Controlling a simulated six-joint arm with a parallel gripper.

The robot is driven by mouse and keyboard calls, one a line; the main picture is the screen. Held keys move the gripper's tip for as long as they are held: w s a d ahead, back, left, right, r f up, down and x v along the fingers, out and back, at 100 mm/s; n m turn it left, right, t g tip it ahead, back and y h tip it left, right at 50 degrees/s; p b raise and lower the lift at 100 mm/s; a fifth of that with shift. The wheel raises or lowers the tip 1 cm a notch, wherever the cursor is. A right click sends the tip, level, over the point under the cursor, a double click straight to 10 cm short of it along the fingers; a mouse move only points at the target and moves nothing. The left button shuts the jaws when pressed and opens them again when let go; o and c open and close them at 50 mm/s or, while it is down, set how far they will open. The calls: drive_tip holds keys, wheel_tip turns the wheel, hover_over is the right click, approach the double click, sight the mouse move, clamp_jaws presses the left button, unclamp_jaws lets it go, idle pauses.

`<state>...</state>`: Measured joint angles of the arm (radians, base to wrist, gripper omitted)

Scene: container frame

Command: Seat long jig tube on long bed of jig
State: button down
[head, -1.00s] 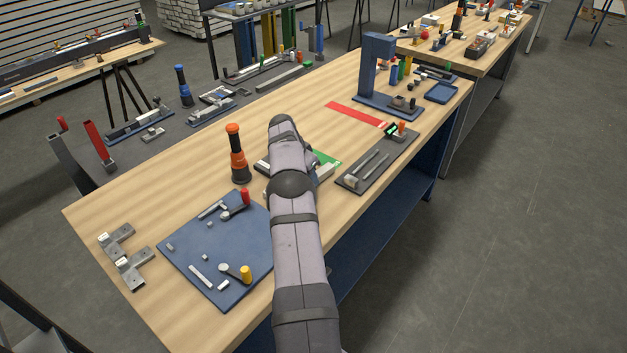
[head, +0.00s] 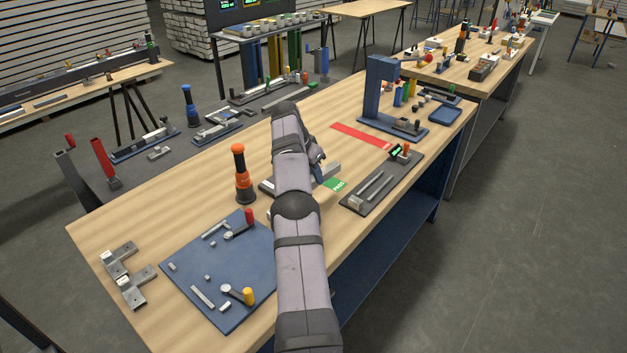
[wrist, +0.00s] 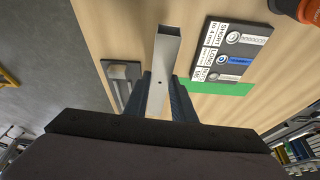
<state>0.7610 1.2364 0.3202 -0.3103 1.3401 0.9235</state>
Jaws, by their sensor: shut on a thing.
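My gripper (wrist: 164,92) is shut on a square hollow metal tube (wrist: 167,45) in the wrist view, its dark blue fingers on the tube's two sides. The tube's open end points away from my wrist. In the head view my arm hides most of the gripper; a light grey piece of what seems to be the tube (head: 329,171) shows right of it. A blue plate (head: 200,300) with small rests and clamps with red and yellow handles, apparently the jig, lies at the front left. I cannot tell which rests form the long bed.
A green marking (head: 336,185) lies below the gripper. An orange and black bottle-like object (head: 242,175) stands left of my arm. Metal brackets (head: 130,284) lie far left.

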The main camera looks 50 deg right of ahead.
drive_tip(key=shift+r, duration=0.3)
drive_tip(key=shift+w+a, duration=0.4)
drive_tip(key=w+a+p, duration=0.1)
drive_tip(key=w+a, duration=0.3)
drive_tip(key=a, duration=0.8)
drive_tip(key=w+a+f+p, duration=0.1)
drive_tip(key=w+a, duration=0.3)
drive_tip(key=a, duration=0.8)
drive_tip(key=w+a+n+p, duration=0.1)
drive_tip(key=w+a, duration=0.3)
drive_tip(key=a, duration=0.8)
drive_tip(key=shift+w+f+p, duration=0.2)
drive_tip(key=shift+f+p, duration=0.2)
drive_tip(key=shift+p, duration=0.05)
drive_tip(key=shift+f, duration=0.1)
drive_tip(key=shift+f+b, duration=0.95)
drive_tip(key=shift+f, duration=0.95)
drive_tip(key=shift+f+b, duration=0.6)
drive_tip(key=shift+f, duration=0.1)
drive_tip(key=shift+f+b, duration=0.95)
drive_tip(key=shift+b, duration=0.25)
